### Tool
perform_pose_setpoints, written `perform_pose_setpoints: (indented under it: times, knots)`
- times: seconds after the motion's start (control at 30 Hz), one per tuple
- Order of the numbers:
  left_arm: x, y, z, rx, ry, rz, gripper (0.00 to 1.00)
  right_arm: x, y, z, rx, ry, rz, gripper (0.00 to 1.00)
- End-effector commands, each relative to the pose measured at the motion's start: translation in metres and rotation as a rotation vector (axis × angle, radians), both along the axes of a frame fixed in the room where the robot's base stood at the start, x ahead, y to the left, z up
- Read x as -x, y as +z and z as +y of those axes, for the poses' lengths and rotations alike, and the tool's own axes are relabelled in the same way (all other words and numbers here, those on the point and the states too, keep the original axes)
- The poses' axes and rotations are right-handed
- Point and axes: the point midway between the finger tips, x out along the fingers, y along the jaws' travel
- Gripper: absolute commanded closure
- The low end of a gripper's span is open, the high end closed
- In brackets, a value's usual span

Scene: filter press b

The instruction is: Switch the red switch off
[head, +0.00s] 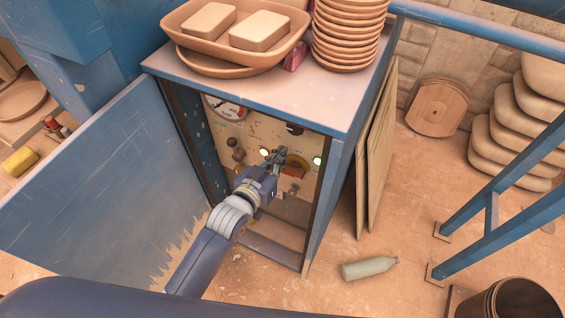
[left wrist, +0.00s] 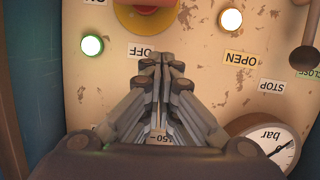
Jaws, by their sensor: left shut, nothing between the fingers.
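The red switch (head: 295,170) on its yellow base is on the beige panel inside the open blue cabinet, partly covered by my gripper. In the left wrist view the red switch (left wrist: 152,8) is cut off by the top edge, with an upside-down OFF label (left wrist: 143,50) below it. My left gripper (head: 279,156) reaches into the cabinet, fingers together and empty. In the wrist view its fingertips (left wrist: 162,62) are just below the OFF label, apart from the switch in the picture; contact cannot be told. My right gripper is not in view.
A lit green lamp (left wrist: 91,44), a lit white lamp (left wrist: 230,20), a dark lever (left wrist: 305,55) and a gauge (left wrist: 265,140) surround the fingers. The open blue door (head: 100,180) is at left. Bowls (head: 345,40) stand on the cabinet; a bottle (head: 369,268) lies on the floor.

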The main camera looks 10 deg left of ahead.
Motion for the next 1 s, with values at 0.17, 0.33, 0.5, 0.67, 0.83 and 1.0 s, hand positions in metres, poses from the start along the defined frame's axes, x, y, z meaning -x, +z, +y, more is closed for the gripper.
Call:
perform_pose_setpoints:
  times: [0.17, 0.33, 0.5, 0.67, 0.83, 1.0]
  knots:
    - [-0.012, -0.021, -0.006, -0.002, 0.000, 0.006, 1.00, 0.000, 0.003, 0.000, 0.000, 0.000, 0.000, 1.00]
    - [-0.011, -0.037, -0.007, -0.001, 0.000, 0.002, 1.00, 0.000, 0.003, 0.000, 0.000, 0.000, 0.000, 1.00]
    - [-0.011, -0.043, -0.007, 0.000, 0.000, 0.001, 1.00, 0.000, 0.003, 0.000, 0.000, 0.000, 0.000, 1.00]
    - [-0.011, -0.043, -0.007, 0.000, 0.000, 0.000, 1.00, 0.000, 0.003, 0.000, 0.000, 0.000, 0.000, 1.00]
    - [-0.011, -0.043, -0.007, 0.000, 0.000, 0.000, 1.00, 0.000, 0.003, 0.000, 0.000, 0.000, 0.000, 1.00]
    - [-0.016, -0.045, -0.007, 0.018, 0.000, 0.006, 1.00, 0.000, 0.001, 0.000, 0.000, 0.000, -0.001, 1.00]
